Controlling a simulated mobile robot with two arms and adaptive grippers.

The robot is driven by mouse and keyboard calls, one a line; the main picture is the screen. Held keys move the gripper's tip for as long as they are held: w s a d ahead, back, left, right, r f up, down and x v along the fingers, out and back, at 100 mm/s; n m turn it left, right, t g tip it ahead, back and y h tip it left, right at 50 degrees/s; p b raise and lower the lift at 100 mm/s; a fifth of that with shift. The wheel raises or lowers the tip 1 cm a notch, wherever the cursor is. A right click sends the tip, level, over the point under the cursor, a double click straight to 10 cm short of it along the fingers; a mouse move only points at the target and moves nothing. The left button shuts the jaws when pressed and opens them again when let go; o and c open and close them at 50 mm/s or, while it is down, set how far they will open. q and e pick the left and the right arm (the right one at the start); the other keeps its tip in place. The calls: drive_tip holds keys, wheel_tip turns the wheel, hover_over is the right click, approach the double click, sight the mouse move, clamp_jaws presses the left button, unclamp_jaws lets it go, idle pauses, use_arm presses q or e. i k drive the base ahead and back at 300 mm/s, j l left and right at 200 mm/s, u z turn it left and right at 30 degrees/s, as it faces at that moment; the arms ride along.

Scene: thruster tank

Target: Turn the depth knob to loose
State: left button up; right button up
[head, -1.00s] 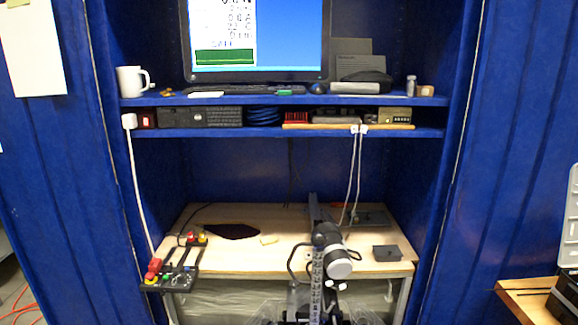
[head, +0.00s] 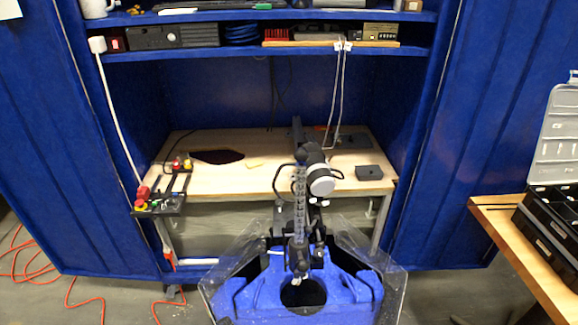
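A clear upright post with scale marks (head: 300,205) stands over a blue tank (head: 240,295) with clear, angled walls in front of the bench. A dark arm with a white-ended cylinder (head: 321,186) reaches over the post's top from the bench. Small dark clamp parts (head: 302,262) sit low on the post. I cannot tell which of these parts is the depth knob, or how it is set. Neither of my grippers is in view.
A black control box (head: 158,209) with red and yellow buttons is at the left edge of the wooden bench (head: 255,180). A small dark box (head: 368,172) lies at the right. Blue cabinet walls (head: 445,130) flank the bench. A wooden side table (head: 520,250) holds black cases (head: 550,225).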

sight(297, 276)
drive_tip(key=k+l, duration=0.2)
drive_tip(key=l, duration=0.2)
drive_tip(key=k+l, duration=0.2)
drive_tip(key=l, duration=0.2)
drive_tip(key=k+l, duration=0.2)
drive_tip(key=l, duration=0.2)
drive_tip(key=u, duration=0.05)
